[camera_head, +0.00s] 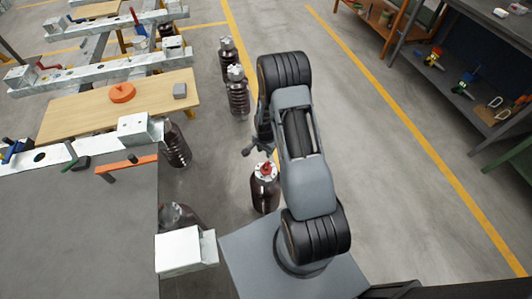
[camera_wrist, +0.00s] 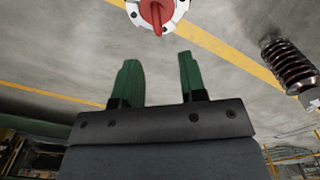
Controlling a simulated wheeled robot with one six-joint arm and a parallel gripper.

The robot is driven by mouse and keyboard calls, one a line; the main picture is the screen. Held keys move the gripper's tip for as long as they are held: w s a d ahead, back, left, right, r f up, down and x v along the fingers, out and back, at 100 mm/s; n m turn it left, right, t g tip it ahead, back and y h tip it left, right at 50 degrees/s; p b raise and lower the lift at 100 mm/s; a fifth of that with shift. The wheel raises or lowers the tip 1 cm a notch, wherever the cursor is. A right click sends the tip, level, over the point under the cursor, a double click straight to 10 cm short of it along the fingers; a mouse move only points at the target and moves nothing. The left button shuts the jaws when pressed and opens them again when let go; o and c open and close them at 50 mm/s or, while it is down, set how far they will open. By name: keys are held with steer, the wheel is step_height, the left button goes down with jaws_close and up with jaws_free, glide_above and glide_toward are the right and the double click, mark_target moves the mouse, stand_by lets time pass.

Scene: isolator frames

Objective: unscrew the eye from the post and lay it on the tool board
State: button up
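The red eye (camera_head: 266,169) sits on the pale metal cap of a dark brown post (camera_head: 265,192) standing on the floor beside my base. In the wrist view the red eye (camera_wrist: 157,14) and its white bolted cap are at the top edge, cut off by the frame. My gripper (camera_head: 256,147) is just above and left of the eye in the head view. In the wrist view its green fingers (camera_wrist: 157,82) are apart with nothing between them, and the eye lies beyond their tips. A tan wooden board (camera_head: 60,120) at the left may be the tool board.
The tan board carries an orange disc (camera_head: 122,92) and a grey block (camera_head: 180,90). A grey table (camera_head: 90,230) with an orange-handled tool (camera_head: 127,164) is at lower left. Other ribbed posts (camera_head: 237,92) stand behind. A shelf (camera_head: 460,95) is at right; the floor between is clear.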

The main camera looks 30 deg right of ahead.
mark_target(266, 167)
step_height(266, 167, down, 3)
steer(key=shift+s+d+r+b, duration=0.15)
steer(key=shift+b, duration=0.2)
step_height(266, 167, down, 9)
steer(key=b, duration=0.7)
steer(key=shift+f, duration=0.2)
steer(key=shift+r, duration=0.1)
steer(key=shift+c, duration=0.4)
jaws_close()
stand_by(0.5)
